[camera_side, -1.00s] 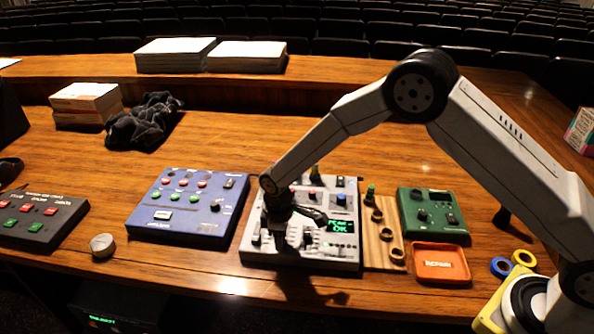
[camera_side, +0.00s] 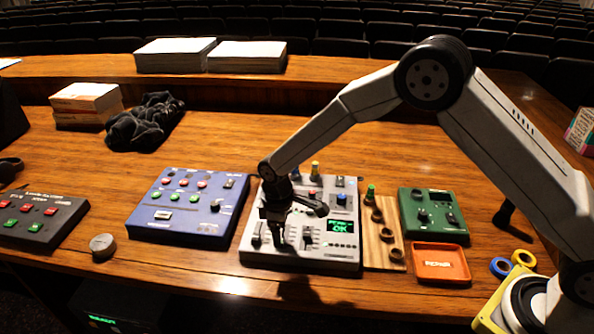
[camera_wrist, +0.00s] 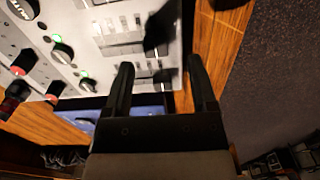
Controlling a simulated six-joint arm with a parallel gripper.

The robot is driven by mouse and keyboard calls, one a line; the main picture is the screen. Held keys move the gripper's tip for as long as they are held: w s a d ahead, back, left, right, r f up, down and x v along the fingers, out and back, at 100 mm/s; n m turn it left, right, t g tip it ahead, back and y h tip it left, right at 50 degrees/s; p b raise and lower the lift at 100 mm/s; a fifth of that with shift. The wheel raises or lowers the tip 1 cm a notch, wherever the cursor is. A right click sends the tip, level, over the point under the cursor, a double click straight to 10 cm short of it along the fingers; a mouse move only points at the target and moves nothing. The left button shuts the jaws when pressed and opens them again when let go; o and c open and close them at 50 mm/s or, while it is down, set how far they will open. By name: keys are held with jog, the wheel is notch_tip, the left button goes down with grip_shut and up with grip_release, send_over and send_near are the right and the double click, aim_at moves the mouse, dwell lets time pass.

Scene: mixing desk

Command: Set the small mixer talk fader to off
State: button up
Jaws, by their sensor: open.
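The grey mixer (camera_side: 340,257) with faders, knobs and a green-lit display (camera_side: 340,226) lies flat at the desk's front middle. Several faders sit on its lower half, including one at the left (camera_side: 257,233) and one right of my gripper (camera_side: 307,237). The talk label is not readable, so I cannot tell which fader it is. My gripper (camera_side: 281,238) is over the lower part of the mixer, pointing down. In the wrist view my gripper (camera_wrist: 161,64) is open, with a fader cap (camera_wrist: 163,76) seen between its fingers. Contact cannot be told.
A blue panel (camera_side: 150,226) stands left of the mixer. A round grey knob (camera_side: 102,245) lies at the left. The desk edge is close in front.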

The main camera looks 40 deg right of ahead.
aim_at(284, 240)
jog(key=shift+r, duration=2.4)
jog(key=shift+s+d+r, duration=0.25)
jog(key=shift+d, duration=0.1)
jog(key=s+d+r+m+t, duration=0.1)
jog(key=s+d+r+m, duration=0.2)
jog(key=s+d, duration=0.4)
jog(key=s+d+r+m+t, duration=0.1)
jog(key=s+d+r+m, duration=0.2)
jog(key=s, duration=1)
jog(key=d+m, duration=0.3)
jog(key=d, duration=0.1)
jog(key=shift+d+t, duration=0.3)
jog(key=shift+d, duration=0.1)
